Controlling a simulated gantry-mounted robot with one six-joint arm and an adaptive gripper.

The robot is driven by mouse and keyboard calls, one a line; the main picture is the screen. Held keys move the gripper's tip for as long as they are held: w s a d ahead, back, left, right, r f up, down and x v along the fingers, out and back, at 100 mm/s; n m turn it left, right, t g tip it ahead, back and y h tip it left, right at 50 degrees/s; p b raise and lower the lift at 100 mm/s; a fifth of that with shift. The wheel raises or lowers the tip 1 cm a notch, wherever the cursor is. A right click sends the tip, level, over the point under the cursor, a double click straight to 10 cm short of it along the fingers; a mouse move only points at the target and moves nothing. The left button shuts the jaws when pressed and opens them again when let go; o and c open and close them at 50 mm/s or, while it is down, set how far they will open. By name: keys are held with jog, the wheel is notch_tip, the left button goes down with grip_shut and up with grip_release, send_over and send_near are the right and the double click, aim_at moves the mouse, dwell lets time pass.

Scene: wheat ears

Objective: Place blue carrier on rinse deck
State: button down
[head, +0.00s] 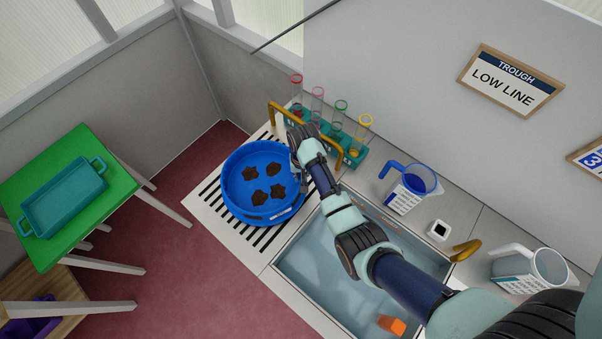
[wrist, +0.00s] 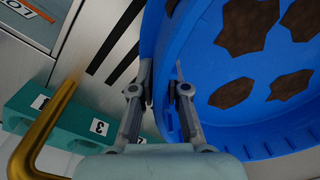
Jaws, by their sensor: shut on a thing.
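The blue carrier (head: 237,202) is a round blue tray with several brown clumps in it. In the head view it is over the slatted rinse deck (head: 211,197), left of the sink; I cannot tell whether it rests on the slats or is just above them. My gripper (wrist: 161,72) is shut on the carrier's wall at its near side in the wrist view. The carrier also fills the right of the wrist view (wrist: 222,135). In the head view my arm reaches from the lower right and hides part of the carrier's right rim.
A teal rack (head: 355,152) with several coloured-ring tubes and a brass handle stands close behind my gripper. The sink (head: 330,290) holds an orange block (head: 391,325). Measuring jugs (head: 411,188) stand right. A green table (head: 75,165) with a teal tray (head: 66,203) is left.

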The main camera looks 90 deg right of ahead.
jog(key=shift+w+d+f, duration=0.1)
jog(key=shift+f, duration=0.3)
jog(key=c, duration=1.2)
grip_release()
jog(key=r+p, duration=0.1)
jog(key=r, duration=1.1)
jog(key=shift+s+r, duration=0.1)
jog(key=shift+s, duration=0.1)
jog(key=shift+w, duration=0.1)
